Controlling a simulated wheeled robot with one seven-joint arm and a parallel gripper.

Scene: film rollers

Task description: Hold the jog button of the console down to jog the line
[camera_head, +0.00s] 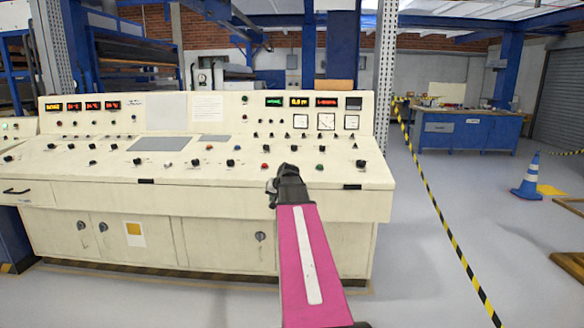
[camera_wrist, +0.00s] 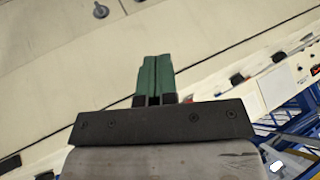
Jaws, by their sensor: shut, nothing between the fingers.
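The console (camera_head: 215,205) is a long cream cabinet with a sloped desk of knobs and buttons and an upright panel behind. A red button (camera_head: 265,166) and a green button (camera_head: 320,167) sit on the desk near its front edge. I cannot read labels, so I cannot tell which is the jog button. My gripper (camera_head: 287,172) is at the desk's front edge, between these two buttons in the picture. In the wrist view, its green fingers (camera_wrist: 157,75) are shut together and empty, with the cream console surface (camera_wrist: 60,85) beyond them. Contact with a button is not visible.
Yellow-black barrier tape (camera_head: 440,215) runs along the right of the console. A blue workbench (camera_head: 455,138) stands behind it at the right, and a blue-white cone (camera_head: 530,178) stands on the floor. The floor between console and tape is clear.

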